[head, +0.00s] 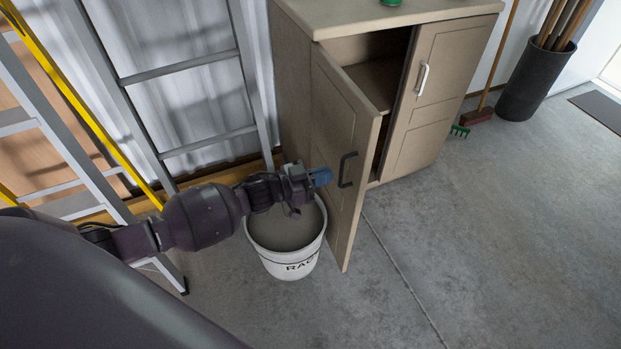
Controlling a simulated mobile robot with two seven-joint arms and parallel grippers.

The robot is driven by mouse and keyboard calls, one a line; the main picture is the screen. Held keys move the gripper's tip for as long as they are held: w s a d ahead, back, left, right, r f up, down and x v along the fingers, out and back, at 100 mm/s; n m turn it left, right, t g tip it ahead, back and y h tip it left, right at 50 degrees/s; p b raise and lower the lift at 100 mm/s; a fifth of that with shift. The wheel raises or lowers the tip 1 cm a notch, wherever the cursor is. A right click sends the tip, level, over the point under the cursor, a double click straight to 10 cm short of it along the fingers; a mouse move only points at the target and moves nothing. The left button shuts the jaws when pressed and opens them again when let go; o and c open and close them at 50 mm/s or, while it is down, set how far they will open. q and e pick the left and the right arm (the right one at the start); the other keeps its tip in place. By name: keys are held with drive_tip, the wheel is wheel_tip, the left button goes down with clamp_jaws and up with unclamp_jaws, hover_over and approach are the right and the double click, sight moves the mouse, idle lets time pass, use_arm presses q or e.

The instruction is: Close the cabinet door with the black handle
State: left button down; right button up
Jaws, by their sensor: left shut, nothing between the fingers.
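The cabinet door with the black handle (335,125) is the left door of a beige cabinet (400,16). It stands wide open, swung out toward me, with the dark inside and a shelf showing behind it. The black handle (346,170) is on the door near its free edge. My left gripper (325,176) has blue fingertips and is shut and empty. It is close to the door, just left of the handle; I cannot tell whether it touches the door. My right gripper is not in view.
A white bucket (288,262) stands on the floor beneath my left gripper, beside the open door. Ladders (190,62) lean at the left. The right cabinet door with a light handle (422,80) is shut. A dark bin (532,88) stands at the right. The floor in front is clear.

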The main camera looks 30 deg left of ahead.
sight(360, 165)
use_arm(q)
drive_tip(key=b+x, duration=0.1)
drive_tip(key=x, duration=0.5)
drive_tip(key=shift+w+d+f, duration=0.1)
drive_tip(key=shift+d+f, duration=0.05)
drive_tip(key=shift+w+d, duration=0.3)
drive_tip(key=shift+w, duration=0.1)
